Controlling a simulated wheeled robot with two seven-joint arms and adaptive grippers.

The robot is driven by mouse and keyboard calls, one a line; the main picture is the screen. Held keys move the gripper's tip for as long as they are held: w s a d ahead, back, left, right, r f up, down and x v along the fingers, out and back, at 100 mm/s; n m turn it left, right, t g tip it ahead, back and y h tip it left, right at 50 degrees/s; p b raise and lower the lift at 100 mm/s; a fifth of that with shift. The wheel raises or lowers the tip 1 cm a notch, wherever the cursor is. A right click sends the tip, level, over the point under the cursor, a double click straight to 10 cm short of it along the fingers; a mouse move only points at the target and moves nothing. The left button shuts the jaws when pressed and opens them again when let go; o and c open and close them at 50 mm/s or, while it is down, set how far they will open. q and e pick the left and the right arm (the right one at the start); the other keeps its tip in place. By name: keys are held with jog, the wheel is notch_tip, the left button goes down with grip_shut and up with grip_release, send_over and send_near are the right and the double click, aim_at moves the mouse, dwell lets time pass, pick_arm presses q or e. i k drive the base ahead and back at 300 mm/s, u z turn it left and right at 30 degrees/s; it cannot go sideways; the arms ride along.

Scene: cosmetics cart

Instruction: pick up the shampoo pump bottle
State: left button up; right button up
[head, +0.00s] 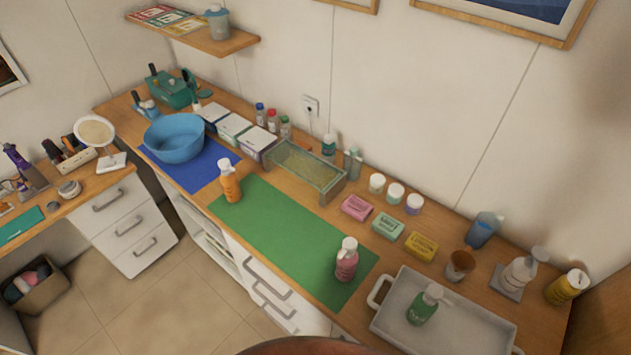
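Several bottles on the wooden counter could be the shampoo pump bottle; their labels are too small to read. A white pump bottle (520,269) stands upright at the right on a small grey pad. A green bottle with a pale top (423,307) is in the grey-white tray (459,333) at the front right. A pink bottle with a white top (346,262) stands on the green mat (282,236). An orange bottle with a white top (230,184) stands near the mat's left end. Neither of my grippers shows.
Pink (356,207), green (388,226) and yellow (421,246) boxes line the counter behind the mat. A brown cup (460,265), a blue jug (483,230) and a yellow bottle (567,286) stand near the tray. The middle of the green mat is clear.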

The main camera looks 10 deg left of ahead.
aim_at(229, 179)
jog(key=z, duration=2.15)
jog(key=k, duration=2.35)
jog(key=u, duration=2.3)
jog(key=i, duration=0.5)
jog(key=u, duration=0.05)
